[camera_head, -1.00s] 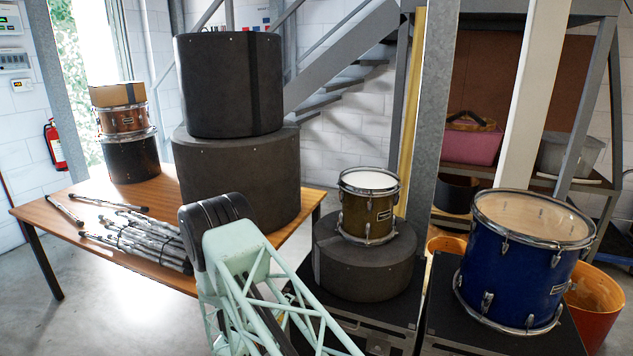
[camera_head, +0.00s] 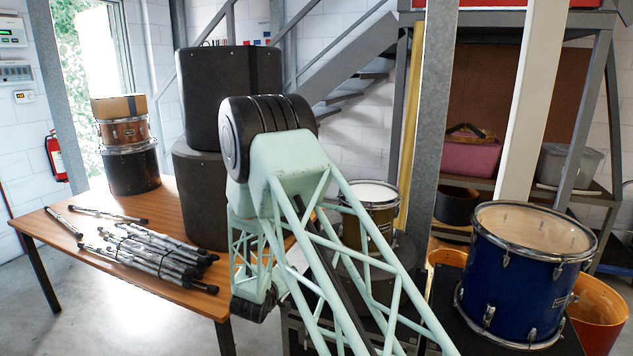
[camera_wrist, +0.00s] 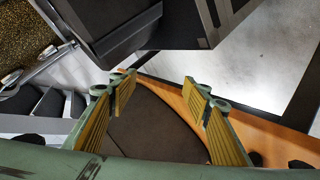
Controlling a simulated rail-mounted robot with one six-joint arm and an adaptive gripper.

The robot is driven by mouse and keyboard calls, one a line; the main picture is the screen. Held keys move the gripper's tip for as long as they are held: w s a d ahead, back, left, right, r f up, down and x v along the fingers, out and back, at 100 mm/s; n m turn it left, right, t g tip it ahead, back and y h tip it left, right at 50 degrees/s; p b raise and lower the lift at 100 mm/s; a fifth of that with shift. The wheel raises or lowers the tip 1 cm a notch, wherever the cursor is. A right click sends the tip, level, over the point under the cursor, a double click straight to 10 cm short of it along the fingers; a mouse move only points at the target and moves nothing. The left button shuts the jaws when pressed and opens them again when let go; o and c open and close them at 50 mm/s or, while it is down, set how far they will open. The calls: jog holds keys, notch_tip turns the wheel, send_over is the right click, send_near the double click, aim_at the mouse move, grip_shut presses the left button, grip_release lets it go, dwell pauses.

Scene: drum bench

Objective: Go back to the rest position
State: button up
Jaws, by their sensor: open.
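My gripper (camera_wrist: 160,92) shows in the wrist view with its two yellow-padded fingers spread apart, one left and one right. Nothing is held between them. A dark rounded surface and an orange-brown edge lie beyond the fingers, apart from the pads as far as I can tell. In the head view my arm rises in front of the table and the small drum, with its elbow high and a lower link hanging down. The gripper itself cannot be made out there.
Large black drum cases (camera_head: 233,100) and a bundle of chrome stands (camera_head: 155,252) rest on the wooden table (camera_head: 60,240). A gold drum (camera_head: 381,205) is partly behind my arm. A blue drum (camera_head: 515,285) stands at right. In the wrist view, a black case (camera_wrist: 105,25) is near the top.

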jog(key=s+d+r+m+g+y, duration=0.1)
jog(key=s+d+r, duration=0.2)
jog(key=r, duration=0.7)
jog(key=s+d+r+m+g+y, duration=0.1)
jog(key=s+d+r+y, duration=0.1)
jog(key=r, duration=0.8)
jog(key=s+d+r+m+g, duration=0.1)
jog(key=s+d+r, duration=0.6)
jog(key=s+r, duration=0.6)
jog(key=s+d+r+m+g, duration=0.1)
jog(key=s+d+r, duration=0.25)
jog(key=s, duration=0.45)
jog(key=s+d+r+g, duration=0.15)
jog(key=s+d, duration=0.25)
jog(key=s, duration=0.4)
jog(key=s+d+r+m, duration=0.1)
jog(key=s+d+r, duration=0.25)
jog(key=s, duration=0.45)
jog(key=s+d+m, duration=0.1)
jog(key=s+d, duration=0.2)
jog(key=s, duration=0.5)
jog(key=s+d+f+g+h, duration=0.1)
jog(key=s+d, duration=0.2)
jog(key=s, duration=0.5)
jog(key=s+d+m+g, duration=0.1)
jog(key=s+d, duration=0.3)
jog(key=s, duration=0.4)
jog(key=shift+s+f+m, duration=0.15)
jog(key=shift+f+m, duration=0.1)
jog(key=shift+m, duration=0.05)
